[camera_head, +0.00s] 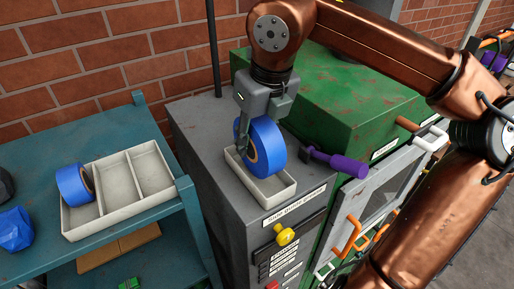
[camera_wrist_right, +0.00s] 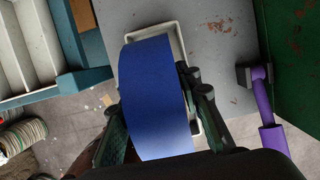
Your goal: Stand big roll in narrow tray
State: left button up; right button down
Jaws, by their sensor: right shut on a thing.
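The big blue roll (camera_head: 266,146) stands on its edge in the narrow white tray (camera_head: 272,198) on top of the grey cabinet. My right gripper (camera_head: 244,135) comes down from above and is shut on the roll. In the right wrist view the roll (camera_wrist_right: 155,95) fills the middle, between the fingers of my gripper (camera_wrist_right: 160,110). The tray's rim (camera_wrist_right: 179,45) shows around the roll's far end. Whether the roll touches the tray floor is hidden. My left gripper is out of view.
A purple handle (camera_head: 338,163) sticks out right of the tray, close to it. A green machine (camera_head: 350,95) stands behind. On the teal table (camera_head: 110,120) at left, a smaller blue roll (camera_head: 72,185) sits in a divided white tray (camera_head: 120,217).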

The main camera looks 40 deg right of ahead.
aim_at(262, 120)
jog(key=shift+f+b, duration=0.4)
jog(key=shift+f, duration=0.55)
jog(key=shift+f+b, duration=0.3)
jog(key=shift+f, duration=0.05)
jog(key=shift+r, duration=0.1)
jog(key=c, duration=1.8)
grip_release()
jog(key=o, duration=0.4)
jog(key=shift+r, duration=0.15)
jog(key=v, duration=1)
jog(key=shift+a+r+b, duration=0.1)
jog(key=shift+r+b, duration=0.2)
jog(key=shift+b, duration=0.05)
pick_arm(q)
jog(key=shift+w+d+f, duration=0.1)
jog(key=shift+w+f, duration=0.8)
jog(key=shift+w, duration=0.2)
pick_arm(e)
jog(key=shift+s+r, duration=0.25)
jog(key=shift+r, duration=0.3)
